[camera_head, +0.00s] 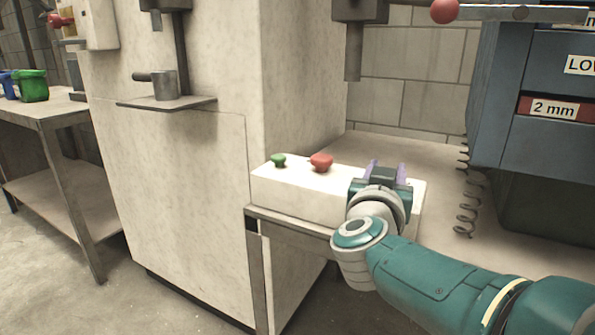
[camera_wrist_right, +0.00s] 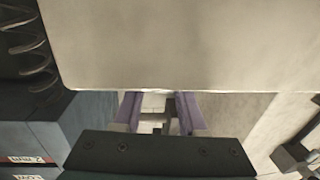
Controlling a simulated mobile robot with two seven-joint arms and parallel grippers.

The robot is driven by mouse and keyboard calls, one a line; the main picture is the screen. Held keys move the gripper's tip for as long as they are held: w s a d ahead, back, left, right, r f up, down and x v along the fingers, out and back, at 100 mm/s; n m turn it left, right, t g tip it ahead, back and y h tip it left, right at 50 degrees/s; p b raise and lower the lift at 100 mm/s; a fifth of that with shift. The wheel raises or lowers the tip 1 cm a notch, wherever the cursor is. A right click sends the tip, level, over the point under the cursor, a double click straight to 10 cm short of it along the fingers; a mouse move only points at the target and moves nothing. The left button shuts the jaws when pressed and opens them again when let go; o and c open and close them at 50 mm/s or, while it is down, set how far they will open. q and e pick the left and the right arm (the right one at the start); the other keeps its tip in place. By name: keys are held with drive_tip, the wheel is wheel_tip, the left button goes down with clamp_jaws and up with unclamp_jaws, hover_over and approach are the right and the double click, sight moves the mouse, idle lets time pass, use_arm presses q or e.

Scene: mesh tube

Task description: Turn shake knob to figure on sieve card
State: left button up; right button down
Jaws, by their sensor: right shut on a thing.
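My right gripper (camera_head: 387,171) is at the right end of the white control box (camera_head: 300,192), its two purple fingers pointing away from me. It is shut on what I take to be the shake knob, which the gripper and wrist hide in the head view. In the right wrist view the purple fingers (camera_wrist_right: 160,112) show below the pale surface, and the knob cannot be made out clearly. I cannot read any scale or knob setting. No sieve card can be made out. My left gripper is not in view.
A green button (camera_head: 278,160) and a red button (camera_head: 321,161) sit on the control box left of my gripper. The blue-grey sieve shaker (camera_head: 548,150) with a "2 mm" label and a coil spring (camera_head: 466,205) stand to the right. A tall pale machine (camera_head: 180,180) stands left.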

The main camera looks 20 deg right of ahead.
drive_tip(key=shift+f+m+g+h+b, duration=0.2)
drive_tip(key=shift+m+g+h+b, duration=0.65)
drive_tip(key=shift+b, duration=0.2)
drive_tip(key=shift+r+m+g+h+b, duration=0.15)
drive_tip(key=shift+m+g+h+b, duration=0.1)
drive_tip(key=shift+g+h+b, duration=0.15)
drive_tip(key=shift+c, duration=2.3)
unclamp_jaws()
drive_tip(key=shift+r, duration=0.1)
